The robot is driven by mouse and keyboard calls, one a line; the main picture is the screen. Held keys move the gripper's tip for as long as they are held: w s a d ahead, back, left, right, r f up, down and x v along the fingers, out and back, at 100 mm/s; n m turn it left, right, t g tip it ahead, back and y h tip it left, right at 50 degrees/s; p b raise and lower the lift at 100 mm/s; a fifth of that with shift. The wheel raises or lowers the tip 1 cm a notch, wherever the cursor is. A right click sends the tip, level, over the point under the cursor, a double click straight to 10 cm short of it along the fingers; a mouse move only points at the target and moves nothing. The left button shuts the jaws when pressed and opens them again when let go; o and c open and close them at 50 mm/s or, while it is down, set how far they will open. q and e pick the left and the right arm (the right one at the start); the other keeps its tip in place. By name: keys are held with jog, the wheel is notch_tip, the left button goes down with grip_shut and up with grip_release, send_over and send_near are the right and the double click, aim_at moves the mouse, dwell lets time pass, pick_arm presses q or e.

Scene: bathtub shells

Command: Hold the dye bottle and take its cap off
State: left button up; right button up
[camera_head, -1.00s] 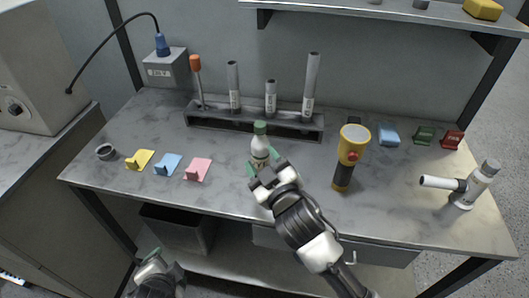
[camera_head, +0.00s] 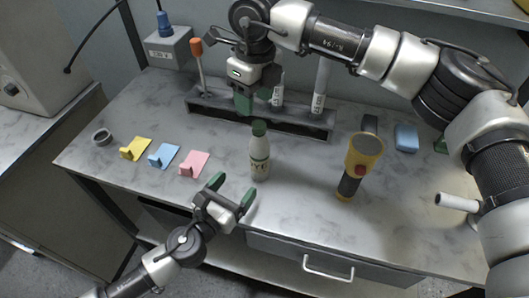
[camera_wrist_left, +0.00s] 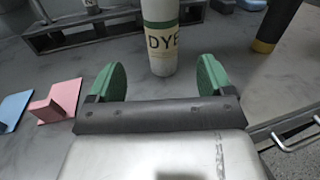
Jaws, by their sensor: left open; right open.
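The dye bottle (camera_head: 259,160) stands upright on the table near the front edge, white with a green cap (camera_head: 259,127). In the left wrist view the bottle (camera_wrist_left: 160,40) shows its DYE label, and its top is out of frame. My left gripper (camera_head: 231,190) is open with green fingertips, in front of and below the bottle, pointing at it. In the left wrist view the bottle stands beyond the two fingertips (camera_wrist_left: 160,82), with nothing between them. My right gripper (camera_head: 259,100) is open and points down, above and behind the cap in the picture, in front of the rack.
A grey rack (camera_head: 300,128) with tubes and an orange-handled screwdriver (camera_head: 197,60) stands behind. Yellow (camera_head: 137,149), blue (camera_head: 163,156) and pink (camera_head: 194,164) holders lie left. A drawer handle (camera_head: 328,268) juts below the table.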

aim_at(254, 164)
pick_arm(q)
jog(key=shift+w+d+m, duration=0.1)
jog(key=shift+d+m, duration=0.05)
jog(key=shift+m, duration=0.15)
pick_arm(e)
jog(key=shift+w+d+r+h, duration=0.2)
jog(key=shift+d+r+h, duration=0.1)
jog(key=shift+d, duration=0.15)
pick_arm(q)
jog(key=shift+w+d, duration=0.15)
jog(key=shift+w, duration=0.05)
jog(key=x, duration=0.9)
jog(key=shift+w+d, duration=0.25)
jog(key=shift+w, duration=0.1)
pick_arm(e)
jog(key=shift+a, duration=0.1)
